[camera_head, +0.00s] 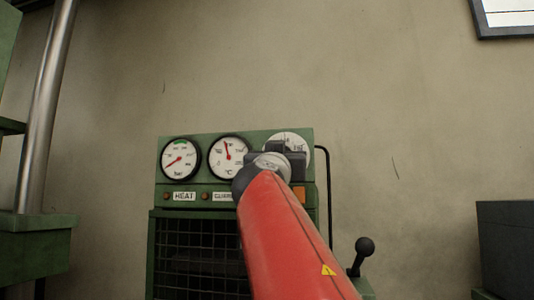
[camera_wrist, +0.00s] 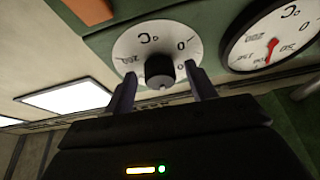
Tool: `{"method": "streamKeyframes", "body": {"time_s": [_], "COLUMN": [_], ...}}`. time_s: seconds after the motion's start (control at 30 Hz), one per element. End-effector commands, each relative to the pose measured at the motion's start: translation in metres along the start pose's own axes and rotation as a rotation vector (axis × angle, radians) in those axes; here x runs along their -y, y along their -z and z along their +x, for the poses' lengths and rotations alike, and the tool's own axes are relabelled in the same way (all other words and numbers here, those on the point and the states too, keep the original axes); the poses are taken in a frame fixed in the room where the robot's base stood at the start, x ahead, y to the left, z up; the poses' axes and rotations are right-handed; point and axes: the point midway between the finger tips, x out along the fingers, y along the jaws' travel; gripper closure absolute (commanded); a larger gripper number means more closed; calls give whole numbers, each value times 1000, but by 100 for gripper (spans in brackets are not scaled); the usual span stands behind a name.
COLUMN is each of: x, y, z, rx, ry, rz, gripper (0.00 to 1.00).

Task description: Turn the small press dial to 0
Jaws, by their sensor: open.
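The press dial (camera_wrist: 134,43) is a white round plate with printed marks, on a green panel; a 0 shows at its right in the wrist view. Its dark round knob (camera_wrist: 159,70) stands out at the plate's lower edge in that view; which way it points is unclear. My gripper (camera_wrist: 158,82) is open, one finger on each side of the knob, with gaps visible; whether the fingertips reach around it is unclear. In the head view the dial (camera_head: 297,139) is at the panel's upper right, largely hidden by my gripper (camera_head: 276,148), and the knob is hidden.
Two round gauges with red needles, the left (camera_head: 180,158) and the middle one (camera_head: 228,154), sit beside the dial. Labels and small knobs lie below, above a dark grille (camera_head: 195,255). A black ball lever (camera_head: 365,246) stands at right.

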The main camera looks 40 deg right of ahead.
Motion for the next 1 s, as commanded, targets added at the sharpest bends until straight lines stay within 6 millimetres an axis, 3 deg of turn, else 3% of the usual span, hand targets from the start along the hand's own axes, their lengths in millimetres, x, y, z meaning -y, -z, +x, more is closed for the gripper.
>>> {"method": "streamKeyframes", "body": {"time_s": [0.13,0.5,1.0], "x": [0,0,-2], "y": [0,0,1], "z": [0,-1,0], "rx": [0,0,0], "ry": [0,0,62], "rz": [0,0,-149], "gripper": [44,89,89]}}
